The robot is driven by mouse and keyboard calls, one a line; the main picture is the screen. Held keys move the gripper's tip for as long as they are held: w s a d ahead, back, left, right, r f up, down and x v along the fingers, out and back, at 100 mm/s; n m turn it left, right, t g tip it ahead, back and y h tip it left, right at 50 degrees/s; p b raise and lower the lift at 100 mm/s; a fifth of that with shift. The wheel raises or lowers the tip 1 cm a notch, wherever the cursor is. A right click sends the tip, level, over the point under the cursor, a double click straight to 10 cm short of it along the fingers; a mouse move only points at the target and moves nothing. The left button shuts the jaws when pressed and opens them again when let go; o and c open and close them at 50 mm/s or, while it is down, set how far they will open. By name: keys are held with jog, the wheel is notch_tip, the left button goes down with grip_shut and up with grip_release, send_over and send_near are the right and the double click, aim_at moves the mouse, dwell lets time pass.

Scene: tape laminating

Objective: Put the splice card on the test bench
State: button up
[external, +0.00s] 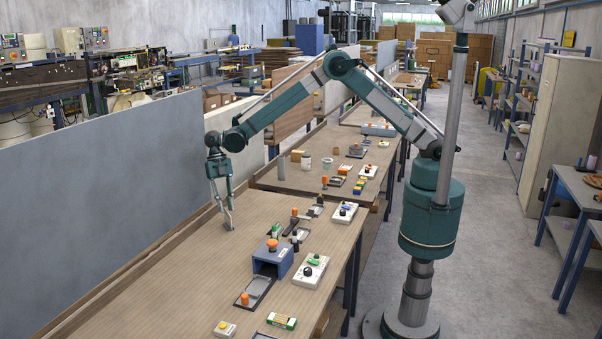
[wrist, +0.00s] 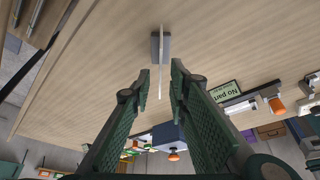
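A thin pale upright card, which looks like the splice card (wrist: 161,62), is seen nearly edge-on in the wrist view. It stands at a small grey block (wrist: 155,47) on the wooden table. My gripper (wrist: 161,72) is open, with one finger on each side of the card and gaps showing. In the external view my gripper (external: 228,203) points down just above the near table (external: 165,275), over the small grey block (external: 228,226). The card is hard to make out there. No label shows which surface is the test bench; a second table (external: 290,179) stands beyond the near one.
A blue box with an orange knob (external: 272,258), a white switch box (external: 310,272) and a dark tray (external: 256,291) stand along the table's right side. A green "No part" sign (wrist: 224,92) is near my right finger. A grey wall panel (external: 100,185) runs along the left.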

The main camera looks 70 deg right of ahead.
jog(key=v, duration=0.8)
jog(key=shift+r, duration=0.25)
jog(key=shift+d+r, duration=0.1)
jog(key=shift+d, duration=0.15)
dwell(0.4)
jog(key=s+d+r+m+t, duration=0.3)
jog(key=s+d+r+m, duration=0.5)
jog(key=d+r, duration=0.4)
jog(key=s+d+r+m+t, duration=0.2)
jog(key=s+d+r+m, duration=0.4)
jog(key=s+d+r, duration=0.45)
jog(key=s+d+r+m+t+h, duration=0.1)
jog(key=s+d+m, duration=0.2)
jog(key=s+d, duration=0.3)
jog(key=s+d+r+m+t, duration=0.2)
jog(key=s+d+m, duration=0.1)
jog(key=s+d, duration=0.35)
jog(key=s+d+f+m+t+h, duration=0.1)
jog(key=s+d+f+m, duration=0.2)
jog(key=s, duration=0.4)
jog(key=s+d+f+m+t, duration=0.1)
jog(key=s+d+f+m, duration=0.2)
jog(key=s, duration=0.4)
jog(key=d+m, duration=0.1)
jog(key=d, duration=0.1)
jog(key=shift+s+d+m+t+h, duration=0.3)
jog(key=shift+s+d+m+h, duration=0.1)
